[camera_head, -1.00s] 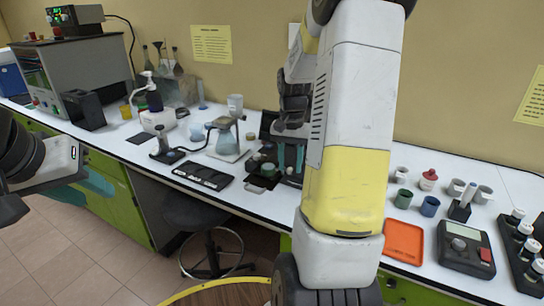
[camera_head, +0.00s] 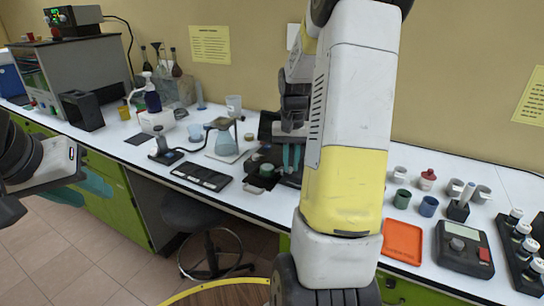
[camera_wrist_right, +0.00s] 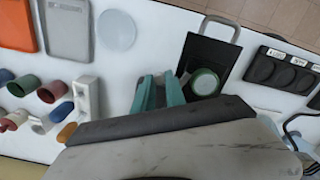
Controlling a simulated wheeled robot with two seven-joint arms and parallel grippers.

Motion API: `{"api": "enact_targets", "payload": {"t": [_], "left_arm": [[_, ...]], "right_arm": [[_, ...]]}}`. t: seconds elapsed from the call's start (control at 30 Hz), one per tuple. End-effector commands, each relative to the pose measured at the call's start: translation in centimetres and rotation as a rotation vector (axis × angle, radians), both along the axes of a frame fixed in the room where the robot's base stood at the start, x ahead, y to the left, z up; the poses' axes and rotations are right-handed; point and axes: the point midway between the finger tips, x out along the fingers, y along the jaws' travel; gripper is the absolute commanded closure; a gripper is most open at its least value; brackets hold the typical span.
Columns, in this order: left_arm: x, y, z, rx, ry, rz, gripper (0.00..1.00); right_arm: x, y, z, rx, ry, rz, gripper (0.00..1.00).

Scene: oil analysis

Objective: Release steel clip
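I cannot make out a steel clip in either view. My right gripper (camera_head: 291,157) has two teal fingers pointing down over the bench, beside a black tray (camera_wrist_right: 212,50) with a metal loop handle. In the right wrist view the fingers (camera_wrist_right: 160,92) stand a little apart, with nothing visible between them. A round green-rimmed jar (camera_wrist_right: 204,82) is close beside one finger; it also shows in the camera_head view (camera_head: 267,170).
A black rack with round wells (camera_head: 202,177) lies left of the tray. A flask (camera_head: 224,138) stands behind it. Cups (camera_head: 429,206), an orange tray (camera_head: 402,241) and a grey device (camera_head: 464,247) are on the right. My right arm hides the middle of the bench.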

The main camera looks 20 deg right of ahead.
Motion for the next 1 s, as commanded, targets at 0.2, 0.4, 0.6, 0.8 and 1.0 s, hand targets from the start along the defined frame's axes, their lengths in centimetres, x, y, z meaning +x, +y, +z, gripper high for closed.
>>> {"api": "enact_targets", "payload": {"t": [0.2,0.4,0.6,0.8,1.0], "left_arm": [[0.0,0.0,0.0,0.000,0.000,0.000,0.64],[0.0,0.0,0.0,0.000,0.000,0.000,0.64],[0.0,0.0,0.0,0.000,0.000,0.000,0.64],[0.0,0.0,0.0,0.000,0.000,0.000,0.64],[0.0,0.0,0.0,0.000,0.000,0.000,0.64]], "right_arm": [[0.0,0.0,0.0,0.000,-0.001,-0.001,0.62],[0.0,0.0,0.1,0.000,-0.001,-0.001,0.62],[0.1,0.0,2.1,-0.002,-0.005,-0.001,0.62],[0.1,0.0,5.6,-0.001,-0.005,-0.001,0.62],[0.1,0.0,7.6,-0.001,-0.003,-0.001,0.62]]}}
